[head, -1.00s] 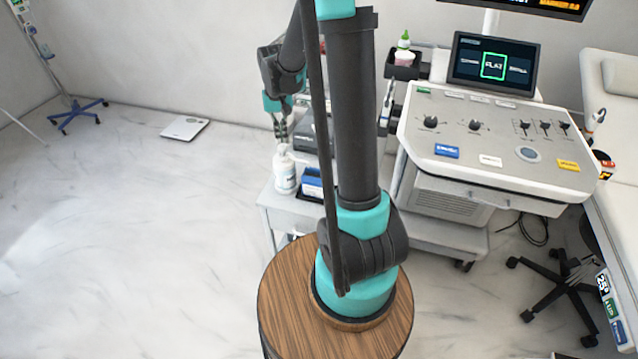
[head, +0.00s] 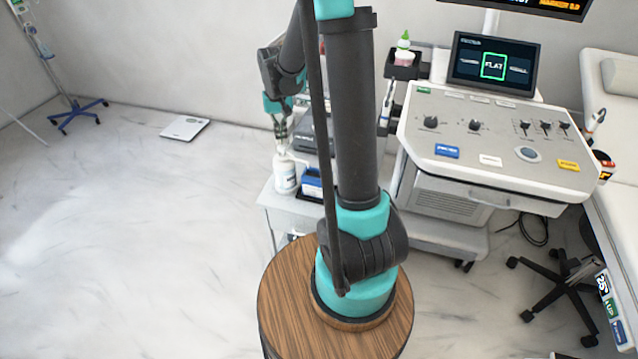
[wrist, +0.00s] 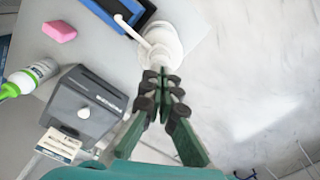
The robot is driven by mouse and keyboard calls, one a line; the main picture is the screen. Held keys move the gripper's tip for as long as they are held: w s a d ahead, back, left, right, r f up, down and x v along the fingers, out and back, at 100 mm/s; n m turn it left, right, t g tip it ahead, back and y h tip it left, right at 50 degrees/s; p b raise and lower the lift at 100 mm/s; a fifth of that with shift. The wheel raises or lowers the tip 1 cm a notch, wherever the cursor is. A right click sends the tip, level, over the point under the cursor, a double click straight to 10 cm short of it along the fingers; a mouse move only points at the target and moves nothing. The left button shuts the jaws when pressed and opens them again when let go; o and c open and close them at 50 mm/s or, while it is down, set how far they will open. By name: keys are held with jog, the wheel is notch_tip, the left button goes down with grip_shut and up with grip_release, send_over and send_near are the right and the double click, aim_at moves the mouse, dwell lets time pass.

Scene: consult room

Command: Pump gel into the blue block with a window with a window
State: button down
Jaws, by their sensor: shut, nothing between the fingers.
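A white pump bottle (head: 285,174) with a printed label stands upright on the trolley's top. In the wrist view the pump bottle (wrist: 161,42) is seen from above, its white nozzle reaching left over the blue block. The blue block (head: 312,183) sits just right of the bottle; the wrist view shows part of it, the blue block (wrist: 140,18), with a dark recessed middle, cut by the top edge. My gripper (head: 281,146) is shut and empty, right above the pump head. In the wrist view my gripper's fingertips (wrist: 163,76) overlap the pump; contact is hard to tell.
A pink block (wrist: 59,31), a dark grey box (wrist: 82,104) and a green-capped bottle (wrist: 38,72) are near on the trolley. The console (head: 500,135) stands to the right.

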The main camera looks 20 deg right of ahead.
jog(key=shift+f, duration=1.4)
jog(key=shift+r, duration=1.6)
notch_tip(320, 180, up, 6)
dwell(0.4)
